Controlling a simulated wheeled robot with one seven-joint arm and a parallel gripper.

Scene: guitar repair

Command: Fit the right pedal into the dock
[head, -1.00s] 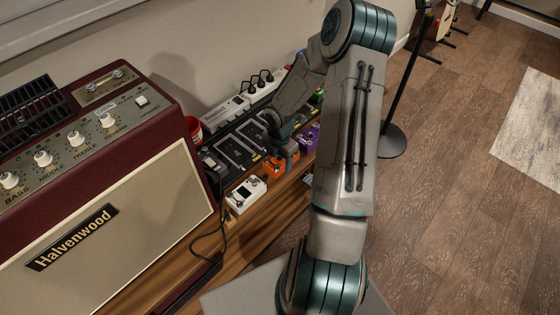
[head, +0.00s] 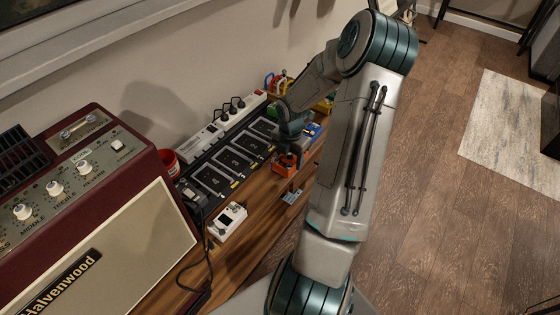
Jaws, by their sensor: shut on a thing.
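My gripper (head: 290,158) points down at the front edge of the bench, right of the dock. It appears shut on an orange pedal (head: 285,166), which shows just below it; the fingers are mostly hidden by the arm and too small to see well. The dock is a long black board (head: 222,193) with several white-outlined bays in a row, which look empty. A white pedal (head: 228,221) lies on the wood in front of the dock's near end. A blue pedal (head: 311,130) stands behind my gripper, partly hidden.
A white power strip (head: 240,106) with plugs runs behind the dock along the wall. A maroon amplifier (head: 130,150) and a red cup (head: 169,161) stand to the left. Bare wood (head: 255,205) lies in front of the dock. Coloured items (head: 275,85) stand at the far end.

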